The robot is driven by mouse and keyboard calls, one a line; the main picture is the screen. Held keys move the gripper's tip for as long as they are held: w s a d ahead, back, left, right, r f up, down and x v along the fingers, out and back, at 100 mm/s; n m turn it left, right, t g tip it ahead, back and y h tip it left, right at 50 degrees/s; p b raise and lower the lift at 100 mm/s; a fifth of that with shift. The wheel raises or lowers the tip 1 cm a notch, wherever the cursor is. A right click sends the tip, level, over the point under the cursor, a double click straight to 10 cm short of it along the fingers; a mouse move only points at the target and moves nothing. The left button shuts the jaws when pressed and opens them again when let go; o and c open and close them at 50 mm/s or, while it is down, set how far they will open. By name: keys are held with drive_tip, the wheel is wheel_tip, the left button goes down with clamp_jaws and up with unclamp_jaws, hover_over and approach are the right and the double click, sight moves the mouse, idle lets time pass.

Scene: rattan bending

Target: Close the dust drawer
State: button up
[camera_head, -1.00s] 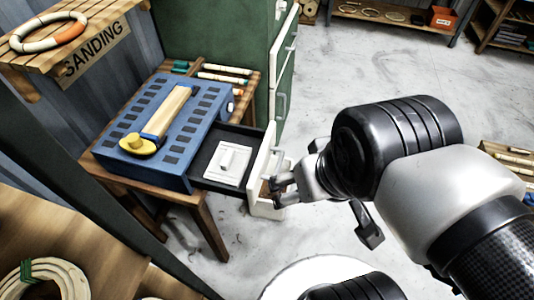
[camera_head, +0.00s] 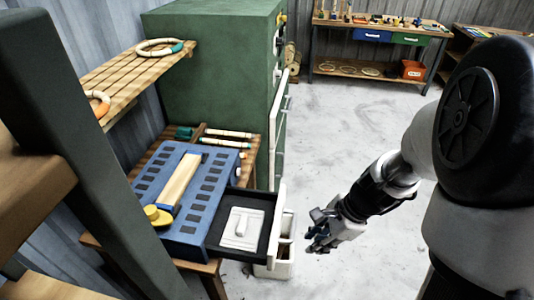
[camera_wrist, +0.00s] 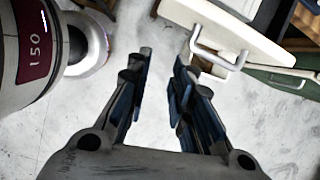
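The dust drawer (camera_head: 259,201) is pulled out of the right side of a blue box (camera_head: 163,228) on a wooden table. Its tray is dark inside and holds a pale flat piece (camera_head: 241,228). Its light front panel (camera_head: 275,228) faces right. In the wrist view, a pale panel (camera_wrist: 240,38) with a handle (camera_wrist: 215,58), apparently the drawer front, lies at the upper right, beyond the fingers. My gripper (camera_head: 322,237) is to the right of the drawer front, with a gap between them. In the wrist view my gripper (camera_wrist: 165,62) is open and empty, its fingers apart over the floor.
A green cabinet (camera_head: 215,75) with handles stands behind the table. A dark post (camera_head: 75,140) rises at left. The grey floor (camera_head: 370,130) to the right is clear.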

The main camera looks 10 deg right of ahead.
sight(226, 245)
drive_tip(key=shift+d+f+m, duration=0.25)
drive_tip(key=shift+f+m, duration=0.25)
drive_tip(key=shift+f, duration=0.05)
drive_tip(key=shift+d+f+m, duration=0.2)
drive_tip(key=shift+f+m, duration=0.3)
drive_tip(key=shift+c, duration=1.2)
drive_tip(key=shift+f, duration=0.35)
drive_tip(key=shift+c, duration=0.7)
drive_tip(key=b+x, duration=0.5)
drive_tip(key=x, duration=0.4)
drive_tip(key=shift+a+f, duration=0.15)
drive_tip(key=shift+f, duration=0.2)
clamp_jaws()
drive_tip(key=a, duration=0.2)
drive_tip(key=w+a, duration=0.1)
drive_tip(key=shift+w+a+r+b, duration=0.2)
drive_tip(key=shift+a+b, duration=0.15)
drive_tip(key=shift+a, duration=0.05)
drive_tip(key=shift+a, duration=0.1)
drive_tip(key=w+a+p, duration=0.1)
drive_tip(key=w+a, duration=0.1)
drive_tip(key=a, duration=0.3)
drive_tip(key=w+a+p, duration=0.1)
drive_tip(key=w+a, duration=0.1)
drive_tip(key=a, duration=0.4)
drive_tip(key=w+a+p, duration=0.2)
drive_tip(key=a, duration=0.4)
